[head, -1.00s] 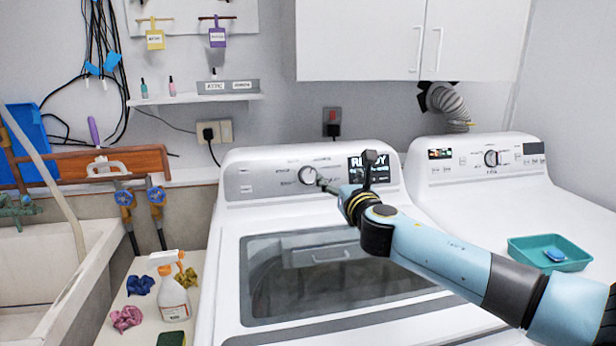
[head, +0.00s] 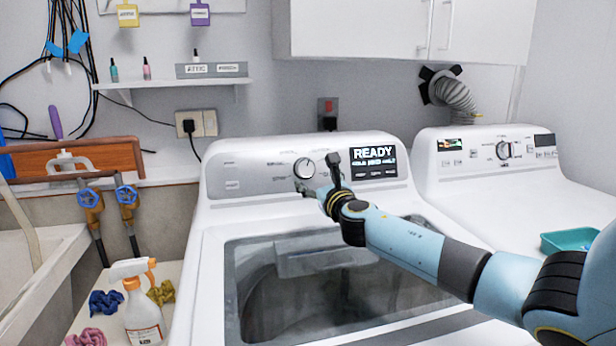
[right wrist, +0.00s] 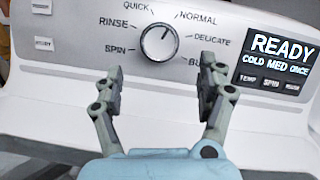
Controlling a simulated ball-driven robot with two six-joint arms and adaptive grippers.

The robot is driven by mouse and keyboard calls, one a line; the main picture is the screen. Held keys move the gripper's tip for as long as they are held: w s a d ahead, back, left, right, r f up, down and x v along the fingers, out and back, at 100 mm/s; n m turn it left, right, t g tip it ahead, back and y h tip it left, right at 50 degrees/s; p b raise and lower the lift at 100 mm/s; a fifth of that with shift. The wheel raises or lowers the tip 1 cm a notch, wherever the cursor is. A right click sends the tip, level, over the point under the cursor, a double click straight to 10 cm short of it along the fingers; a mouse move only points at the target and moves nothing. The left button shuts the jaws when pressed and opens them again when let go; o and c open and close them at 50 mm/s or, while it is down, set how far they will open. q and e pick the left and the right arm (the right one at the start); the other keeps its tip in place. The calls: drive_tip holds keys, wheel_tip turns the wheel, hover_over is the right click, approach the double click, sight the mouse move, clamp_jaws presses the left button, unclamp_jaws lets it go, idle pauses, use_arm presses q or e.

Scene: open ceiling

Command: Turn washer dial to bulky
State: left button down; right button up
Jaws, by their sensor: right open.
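The washer (head: 215,215) stands in the middle of the head view. Its round dial (head: 304,168) is on the back panel, left of the lit READY display (head: 373,162). In the right wrist view the white dial (right wrist: 158,42) has its dark mark pointing up and right, toward NORMAL. The BULKY label (right wrist: 193,61) is at the dial's lower right, mostly hidden by a finger. My right gripper (head: 317,175) is open and empty, just in front of the dial. In the right wrist view its fingertips (right wrist: 160,76) are apart, below and either side of the dial, not closed on it.
A dryer (head: 480,195) with a teal tray (head: 566,240) stands to the right. A spray bottle (head: 140,310) and crumpled cloths (head: 105,302) are at lower left, near the sink. A shelf (head: 170,85) and cabinet (head: 380,28) are on the wall above.

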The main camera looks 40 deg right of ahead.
sight(307, 171)
drive_tip(key=x, duration=0.2)
drive_tip(key=b+x, duration=0.1)
drive_tip(key=x, duration=0.1)
drive_tip(key=b+x, duration=0.1)
drive_tip(key=x, duration=0.1)
drive_tip(key=shift+w+d+f, duration=0.1)
drive_tip(key=shift+w+f, duration=0.05)
drive_tip(key=shift+f, duration=0.1)
drive_tip(key=shift+w+d+r, duration=0.1)
drive_tip(key=shift+w+d, duration=0.05)
drive_tip(key=shift+w, duration=0.3)
drive_tip(key=c, duration=1.2)
